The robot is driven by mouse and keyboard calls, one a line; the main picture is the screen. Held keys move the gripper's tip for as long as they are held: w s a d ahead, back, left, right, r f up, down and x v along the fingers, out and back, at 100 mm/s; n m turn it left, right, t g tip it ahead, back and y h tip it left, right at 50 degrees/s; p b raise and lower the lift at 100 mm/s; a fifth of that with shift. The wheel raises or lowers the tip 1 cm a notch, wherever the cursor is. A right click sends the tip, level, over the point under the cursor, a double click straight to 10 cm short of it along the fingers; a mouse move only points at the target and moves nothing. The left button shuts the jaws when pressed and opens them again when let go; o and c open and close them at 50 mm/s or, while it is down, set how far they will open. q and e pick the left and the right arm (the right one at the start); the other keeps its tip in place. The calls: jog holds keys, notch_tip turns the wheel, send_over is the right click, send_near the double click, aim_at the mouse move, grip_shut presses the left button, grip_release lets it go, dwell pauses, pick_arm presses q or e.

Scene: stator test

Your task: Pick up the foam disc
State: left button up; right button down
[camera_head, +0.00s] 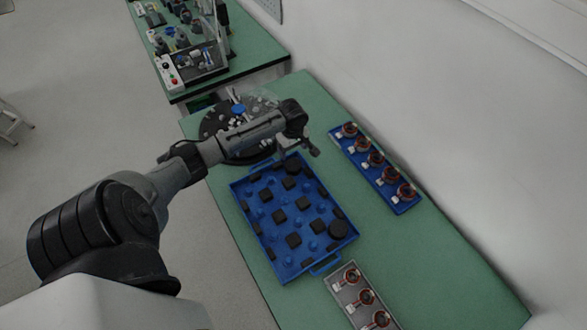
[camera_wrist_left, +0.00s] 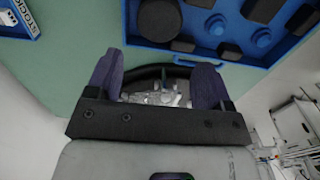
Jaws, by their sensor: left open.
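My left gripper (camera_head: 312,151) is over the back end of the tray. In the left wrist view my left gripper (camera_wrist_left: 157,76) is open, its two purple-grey fingers wide apart, with no disc between them. A round black piece (camera_wrist_left: 160,20) lies in the tray beyond the fingers. My right gripper is not in view.
Several square black pads (camera_head: 293,240) and blue pegs fill the tray. A blue rack (camera_head: 399,209) of copper-wound stators stands to the right, and a grey tray (camera_head: 338,296) with more in front. A black round table (camera_head: 210,124) is behind my arm. Green bench shows between them.

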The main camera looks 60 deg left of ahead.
aim_at(293, 164)
pick_arm(q)
jog(key=shift+d+f+b, duration=0.1)
jog(key=shift+f+b, duration=0.55)
jog(key=shift+f, duration=4.2)
jog(key=shift+c, duration=0.2)
jog(key=c, duration=0.5)
jog(key=shift+c, duration=0.2)
jog(key=shift+r, duration=0.15)
notch_tip(293, 164, up, 4)
jog(key=shift+f+p, duration=0.2)
jog(key=shift+p, duration=0.2)
jog(key=w+d+r, duration=0.7)
jog(key=d, duration=0.2)
jog(key=shift+w, duration=0.3)
jog(key=shift+r, duration=0.1)
